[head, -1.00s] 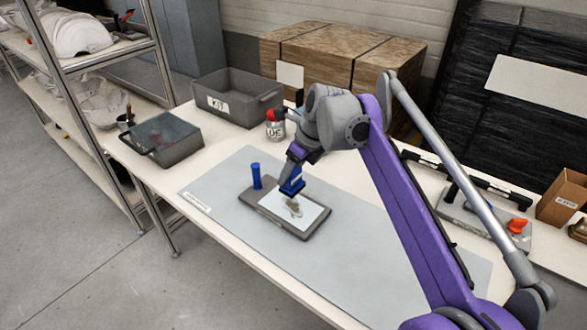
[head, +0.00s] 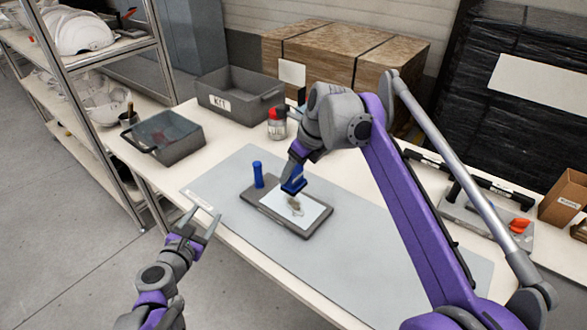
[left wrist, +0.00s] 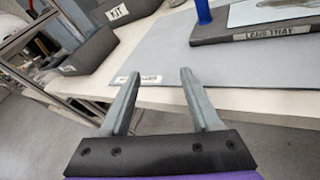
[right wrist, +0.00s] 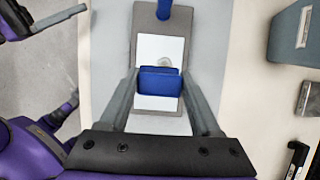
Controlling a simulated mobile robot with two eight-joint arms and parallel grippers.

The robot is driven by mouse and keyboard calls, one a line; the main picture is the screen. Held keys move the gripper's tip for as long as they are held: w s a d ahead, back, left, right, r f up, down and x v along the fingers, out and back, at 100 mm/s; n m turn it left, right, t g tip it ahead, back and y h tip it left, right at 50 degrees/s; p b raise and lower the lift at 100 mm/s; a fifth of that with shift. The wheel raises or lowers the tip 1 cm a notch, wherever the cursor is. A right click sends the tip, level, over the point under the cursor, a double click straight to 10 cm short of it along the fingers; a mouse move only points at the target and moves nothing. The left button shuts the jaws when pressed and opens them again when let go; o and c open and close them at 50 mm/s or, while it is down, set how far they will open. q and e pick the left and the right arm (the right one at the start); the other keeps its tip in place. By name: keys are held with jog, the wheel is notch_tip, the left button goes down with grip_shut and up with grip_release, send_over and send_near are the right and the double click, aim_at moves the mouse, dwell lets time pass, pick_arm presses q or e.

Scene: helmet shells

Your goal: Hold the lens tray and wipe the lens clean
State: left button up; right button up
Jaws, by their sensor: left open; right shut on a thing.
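The lens tray (head: 305,234) is a dark grey slab on the grey mat, with a pale lens (head: 312,219) on it and a blue upright post (head: 258,174) at its left end. A grey-brown smudge (head: 295,206) shows on the lens, beside a blue block (right wrist: 160,80). My right gripper (right wrist: 160,72) is shut on this block, which is at the lens; contact is unclear. My left gripper (head: 204,214) is open and empty, off the table's front edge, left of the tray. In the left wrist view the tray (left wrist: 255,30) is at upper right, apart from the fingers.
A grey bin (head: 230,112), a red-topped jar (head: 277,125) and a dark lidded box (head: 165,140) stand at the back left. A grey board with handles (head: 480,215) and a cardboard box (head: 564,198) are at the right. The mat (head: 350,268) is clear around the tray.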

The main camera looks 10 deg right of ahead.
pick_arm(q)
jog(key=w+d+h, duration=0.1)
jog(key=d, duration=0.2)
jog(key=w+d+r+h, duration=0.1)
jog(key=w+d+h, duration=0.1)
jog(key=d, duration=0.1)
jog(key=w+d+r+n+h, duration=0.1)
jog(key=w+d, duration=0.1)
jog(key=d, duration=0.1)
jog(key=shift+d+r+t+h, duration=0.15)
jog(key=shift+t+h, duration=0.15)
jog(key=shift+t, duration=0.1)
jog(key=shift+w+d+r, duration=0.2)
jog(key=shift+w+d, duration=0.15)
jog(key=shift+d, duration=0.05)
send_over(265, 179)
jog(key=shift+w, duration=0.15)
jog(key=shift+c, duration=0.3)
grip_shut()
